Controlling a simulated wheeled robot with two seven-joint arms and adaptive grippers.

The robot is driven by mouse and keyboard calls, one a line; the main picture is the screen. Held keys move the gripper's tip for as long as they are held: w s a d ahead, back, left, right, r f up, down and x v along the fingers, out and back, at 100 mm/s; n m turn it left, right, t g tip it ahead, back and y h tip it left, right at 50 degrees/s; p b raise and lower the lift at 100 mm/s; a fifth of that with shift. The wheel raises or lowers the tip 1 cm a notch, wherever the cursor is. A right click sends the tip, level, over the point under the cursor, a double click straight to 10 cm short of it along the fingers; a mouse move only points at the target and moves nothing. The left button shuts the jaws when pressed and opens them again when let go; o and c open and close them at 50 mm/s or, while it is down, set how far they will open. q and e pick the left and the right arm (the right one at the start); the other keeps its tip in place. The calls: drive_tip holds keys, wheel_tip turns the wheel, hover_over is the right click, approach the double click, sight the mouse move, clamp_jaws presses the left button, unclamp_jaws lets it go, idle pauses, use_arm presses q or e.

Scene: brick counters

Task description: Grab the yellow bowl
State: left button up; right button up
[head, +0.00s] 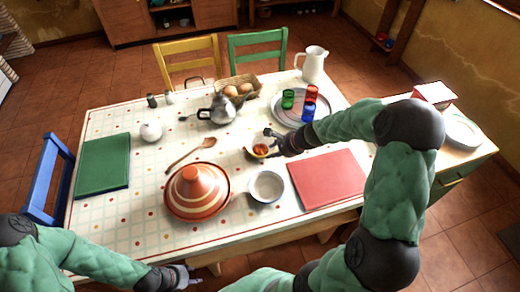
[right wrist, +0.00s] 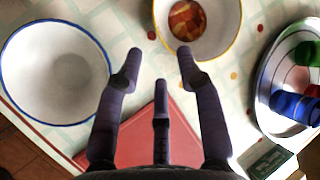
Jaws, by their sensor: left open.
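The yellow bowl is a small white bowl with a yellow rim (head: 249,153), holding something orange-red, near the middle of the table. It also shows at the top of the right wrist view (right wrist: 226,42). My right gripper (head: 271,141) is at its right side in the head view. In the right wrist view its fingers (right wrist: 160,58) are spread with nothing between them, and the tips are close to the bowl's near rim. I cannot tell whether they touch it. My left gripper (head: 188,275) is open and empty, low in front of the table edge, far from the bowl.
A blue-rimmed white bowl (head: 267,187) stands just in front, with a red mat (head: 328,179) to its right. A striped tagine (head: 197,191) and wooden spoon (head: 190,153) lie left. A teapot (head: 217,108) and a tray with coloured cups (head: 281,117) stand behind.

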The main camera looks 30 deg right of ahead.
sight(264, 156)
drive_tip(key=b+x, duration=0.3)
drive_tip(key=x, duration=0.5)
drive_tip(key=shift+w+f, duration=0.15)
clamp_jaws()
